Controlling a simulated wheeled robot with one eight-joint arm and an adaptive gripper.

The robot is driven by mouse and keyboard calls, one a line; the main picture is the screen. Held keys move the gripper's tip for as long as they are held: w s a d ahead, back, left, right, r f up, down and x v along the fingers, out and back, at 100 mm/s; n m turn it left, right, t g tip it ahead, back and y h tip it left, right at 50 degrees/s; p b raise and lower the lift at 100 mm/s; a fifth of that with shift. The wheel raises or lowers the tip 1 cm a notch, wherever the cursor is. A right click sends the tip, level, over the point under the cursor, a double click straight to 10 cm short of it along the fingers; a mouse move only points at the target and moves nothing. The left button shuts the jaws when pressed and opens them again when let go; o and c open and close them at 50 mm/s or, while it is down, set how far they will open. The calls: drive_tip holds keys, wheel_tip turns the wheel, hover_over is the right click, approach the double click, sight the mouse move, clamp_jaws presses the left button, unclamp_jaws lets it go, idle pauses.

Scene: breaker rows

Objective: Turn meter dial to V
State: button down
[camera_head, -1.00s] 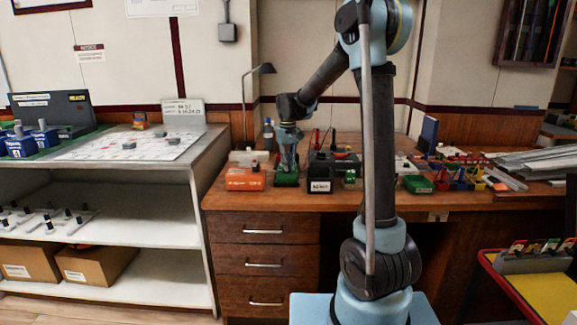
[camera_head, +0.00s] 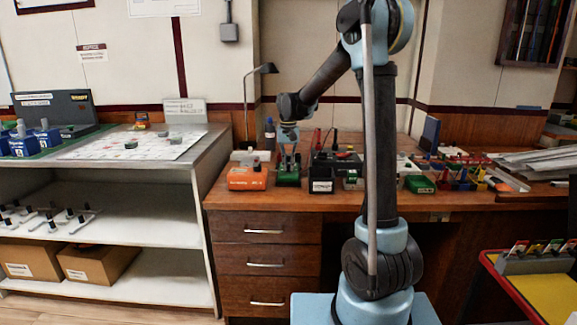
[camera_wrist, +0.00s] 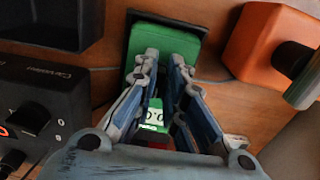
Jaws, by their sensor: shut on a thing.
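A green meter (camera_head: 287,180) stands on the wooden bench, just right of an orange box. In the wrist view, its green body (camera_wrist: 167,45) has a dark edging, and a small white label (camera_wrist: 153,118) shows between the fingers. My gripper (camera_head: 289,162) is right at the meter from above. In the wrist view, the gripper's two fingers (camera_wrist: 160,100) straddle the meter's middle and are shut on a part there that I take to be its dial. The dial itself and its pointer are hidden by the fingers, so its setting cannot be read.
The orange box (camera_head: 247,178) with a dark knob stands close on the left in the head view. A black box (camera_head: 321,184) stands close on the right. A lamp (camera_head: 250,90) rises behind. Small green and coloured boxes (camera_head: 419,184) lie farther right.

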sight(288, 165)
drive_tip(key=c, duration=1.7)
unclamp_jaws()
drive_tip(key=shift+o, duration=0.2)
drive_tip(key=shift+r, duration=0.1)
wheel_tip(288, 165, up, 12)
